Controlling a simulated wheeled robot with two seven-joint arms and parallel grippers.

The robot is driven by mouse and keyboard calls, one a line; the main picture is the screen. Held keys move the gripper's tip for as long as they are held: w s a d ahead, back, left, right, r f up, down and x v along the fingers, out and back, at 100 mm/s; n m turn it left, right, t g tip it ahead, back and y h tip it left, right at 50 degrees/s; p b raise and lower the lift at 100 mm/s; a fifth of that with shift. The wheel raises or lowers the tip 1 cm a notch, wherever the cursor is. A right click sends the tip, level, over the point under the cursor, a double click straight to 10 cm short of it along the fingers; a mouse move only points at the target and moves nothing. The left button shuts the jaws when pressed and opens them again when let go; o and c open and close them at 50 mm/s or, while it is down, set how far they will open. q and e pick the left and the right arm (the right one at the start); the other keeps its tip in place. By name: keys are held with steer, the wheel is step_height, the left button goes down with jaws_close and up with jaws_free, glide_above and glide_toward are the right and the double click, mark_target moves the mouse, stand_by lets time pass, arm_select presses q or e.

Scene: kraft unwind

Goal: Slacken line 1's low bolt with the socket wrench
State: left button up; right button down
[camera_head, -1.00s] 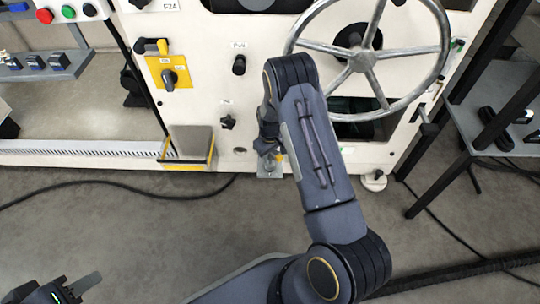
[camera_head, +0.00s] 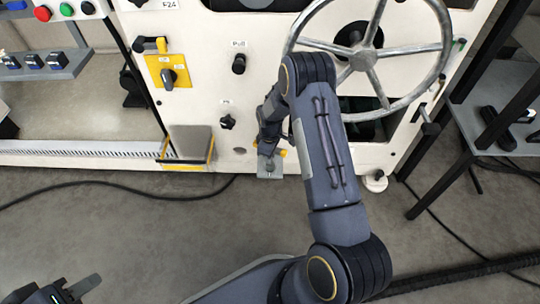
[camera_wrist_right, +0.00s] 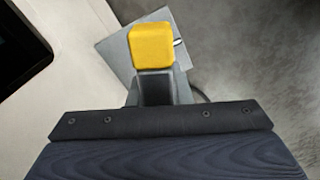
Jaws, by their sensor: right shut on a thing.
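My right gripper (camera_head: 267,158) is low at the white machine's front, beside the foot bracket (camera_head: 270,171). In the right wrist view, the gripper (camera_wrist_right: 155,86) is shut on a yellow block-shaped part (camera_wrist_right: 151,46), which appears to be the socket wrench's handle. A short metal pin sticks out beside the yellow part. Yellow also shows beside the gripper in the head view (camera_head: 283,153). The wrench's socket and the low bolt cannot be made out. My left gripper (camera_head: 75,287) is at the bottom left, away from the machine; its opening is unclear.
The large handwheel (camera_head: 362,60) stands just above and right of my right wrist. A grey box with a yellow edge (camera_head: 188,146) is left of it. Black knobs (camera_head: 228,121) project from the panel.

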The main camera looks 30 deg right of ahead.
steer(key=shift+r+n, duration=0.1)
steer(key=shift+n, duration=3.3)
steer(key=shift+w+r+n, duration=0.1)
steer(key=shift+n, duration=1.1)
steer(key=shift+r, duration=0.15)
steer(key=shift+r+p, duration=1.5)
steer(key=shift+r, duration=0.85)
